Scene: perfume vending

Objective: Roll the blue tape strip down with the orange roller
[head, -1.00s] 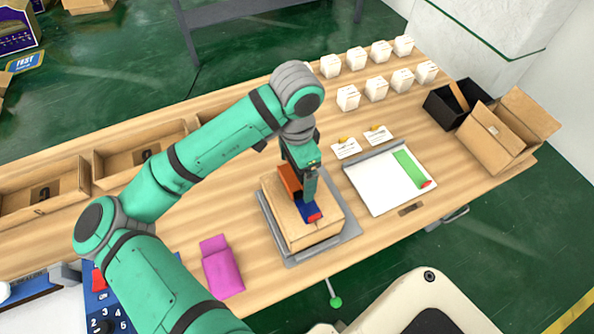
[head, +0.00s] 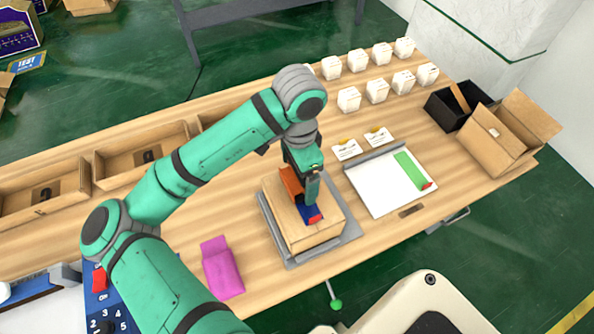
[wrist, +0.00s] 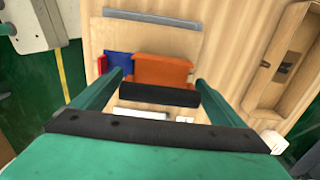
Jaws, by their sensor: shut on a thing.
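A closed cardboard box (head: 275,205) sits on a grey plate (head: 346,236) on the wooden table. A blue tape strip (head: 306,208) with a red end lies on the box top, partly hidden by my gripper. My gripper (head: 308,200) points down over the box and is shut on the orange roller (head: 289,180). In the wrist view the roller (wrist: 162,70) is between the two fingers, and the blue strip (wrist: 118,61) with its red end shows just left of it. The roller is at or very near the strip; I cannot tell whether they touch.
A white board (head: 375,196) with a green strip (head: 408,168) lies right of the box. A magenta pouch (head: 221,266) lies to the left. Several white cartons (head: 376,90), a black bin (head: 448,107) and an open cardboard box (head: 492,138) stand at the back right.

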